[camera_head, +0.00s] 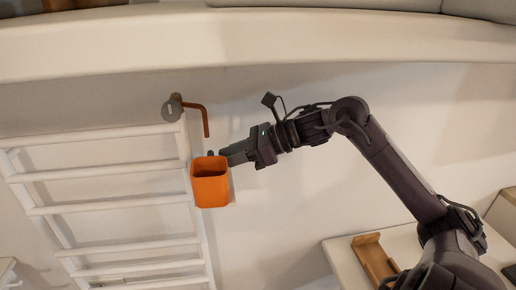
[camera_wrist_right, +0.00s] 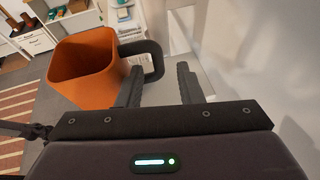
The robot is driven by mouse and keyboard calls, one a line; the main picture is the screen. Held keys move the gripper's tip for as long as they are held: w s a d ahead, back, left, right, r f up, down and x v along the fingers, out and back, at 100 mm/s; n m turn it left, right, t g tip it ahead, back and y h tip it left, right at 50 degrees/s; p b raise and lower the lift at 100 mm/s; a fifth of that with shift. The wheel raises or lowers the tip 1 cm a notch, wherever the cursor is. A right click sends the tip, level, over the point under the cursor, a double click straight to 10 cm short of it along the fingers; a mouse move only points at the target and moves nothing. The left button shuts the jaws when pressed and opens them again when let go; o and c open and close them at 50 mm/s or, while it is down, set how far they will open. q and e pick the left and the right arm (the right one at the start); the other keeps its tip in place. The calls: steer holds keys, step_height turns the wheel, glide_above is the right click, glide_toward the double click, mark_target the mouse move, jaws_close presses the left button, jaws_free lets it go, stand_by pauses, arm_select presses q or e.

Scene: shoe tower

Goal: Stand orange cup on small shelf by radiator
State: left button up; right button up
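The orange cup (camera_head: 210,184) is square and open-topped, and looks upright beside the radiator. A small pale shelf (camera_head: 233,184) shows at its right edge; the cup hides most of it, and contact beneath the cup is hidden. The cup (camera_wrist_right: 82,68) fills the left of the right wrist view, with its dark handle (camera_wrist_right: 155,58) toward my fingers. My left gripper is not in view.
The white ladder radiator (camera_head: 110,172) stands left of the cup, with a valve (camera_head: 172,108) and copper pipe (camera_head: 205,118) just above. A pale ledge (camera_head: 250,42) crosses the top. A wooden object (camera_head: 374,262) lies on a pale surface at lower right. Bare wall lies right of the cup.

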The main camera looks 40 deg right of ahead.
steer(key=b+v, duration=0.3)
steer(key=v, duration=0.7)
steer(key=shift+b, duration=0.35)
steer(key=shift+f, duration=0.1)
